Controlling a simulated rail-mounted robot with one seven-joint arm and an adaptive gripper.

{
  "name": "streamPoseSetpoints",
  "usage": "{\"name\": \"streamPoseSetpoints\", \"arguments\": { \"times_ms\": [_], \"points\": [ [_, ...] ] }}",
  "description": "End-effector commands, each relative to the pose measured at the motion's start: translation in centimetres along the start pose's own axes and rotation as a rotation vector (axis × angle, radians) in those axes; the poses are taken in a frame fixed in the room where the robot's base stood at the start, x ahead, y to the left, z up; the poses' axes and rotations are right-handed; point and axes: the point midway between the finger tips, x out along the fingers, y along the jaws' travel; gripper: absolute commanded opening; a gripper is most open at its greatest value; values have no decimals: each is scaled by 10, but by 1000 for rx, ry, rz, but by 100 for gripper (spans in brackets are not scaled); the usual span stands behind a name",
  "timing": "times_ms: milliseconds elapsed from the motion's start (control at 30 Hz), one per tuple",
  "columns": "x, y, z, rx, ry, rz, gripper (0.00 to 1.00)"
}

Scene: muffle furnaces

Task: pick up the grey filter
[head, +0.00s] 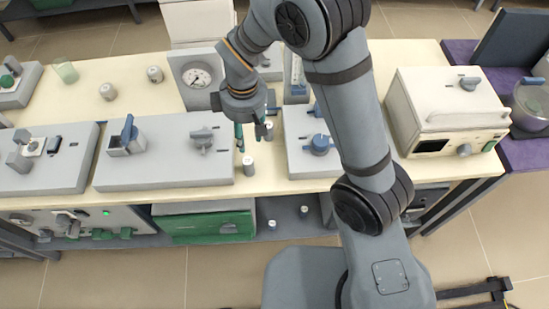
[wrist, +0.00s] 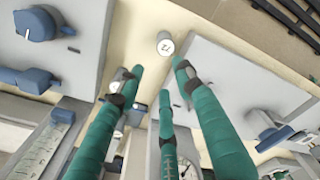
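A small grey cylinder, which looks like the grey filter (head: 248,167), stands upright on the cream tabletop in the gap between two grey equipment bases. In the wrist view the cylinder (wrist: 165,43) shows its pale marked top just beyond the fingertips. A second small cylinder (head: 268,131) stands farther back in the gap, partly hidden by my gripper. I cannot tell for certain which one is the filter. My gripper (head: 250,138) has three teal fingers and hangs over the gap. In the wrist view my gripper (wrist: 155,76) is open, with its fingers apart and holding nothing.
A grey base with a blue knob (head: 319,143) is close on the right and a long grey base (head: 165,170) on the left. A dial gauge box (head: 197,78) stands behind. More small cylinders (head: 155,74) stand at the back left. A white furnace (head: 447,112) is at right.

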Motion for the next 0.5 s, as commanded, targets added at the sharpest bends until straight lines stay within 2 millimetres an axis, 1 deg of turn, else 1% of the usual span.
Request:
{"name": "streamPoseSetpoints", "arguments": {
  "times_ms": [100, 267, 367, 500],
  "points": [
    [0, -8, 8, -146, -34, -21, 36],
    [1, -11, 14, -275, -50, -40, 36],
    [11, -12, 16, -307, -52, -43, 36],
    [33, -13, 16, -308, -52, -43, 36]
  ]
}}
